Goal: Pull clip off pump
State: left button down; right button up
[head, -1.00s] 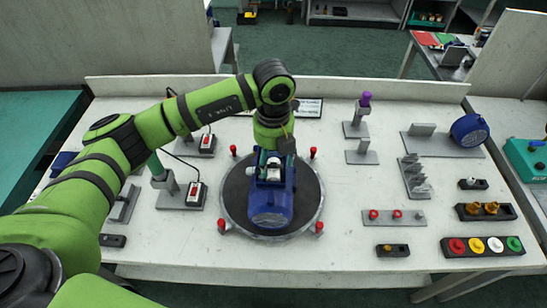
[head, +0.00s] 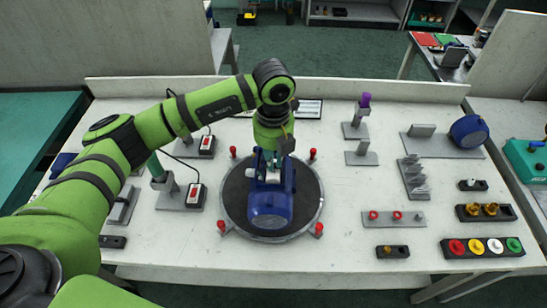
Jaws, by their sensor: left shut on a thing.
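The blue pump (head: 268,212) lies on the dark round turntable (head: 235,200) in the middle of the bench. My left gripper (head: 269,172) points down over the far, upper part of the pump. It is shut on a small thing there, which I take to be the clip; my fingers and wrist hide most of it. A pale metal part shows between the fingers and the pump body. I cannot tell whether the clip still touches the pump. My right gripper is not in view.
Red-topped posts (head: 319,229) stand around the turntable. Switch boxes (head: 195,195) stand at left. The front bench edge is clear.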

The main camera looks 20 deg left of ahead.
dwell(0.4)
pick_arm(q)
jog(key=shift+s+r+p, duration=0.1)
jog(key=shift+r+p, duration=1.05)
jog(key=shift+r, duration=0.95)
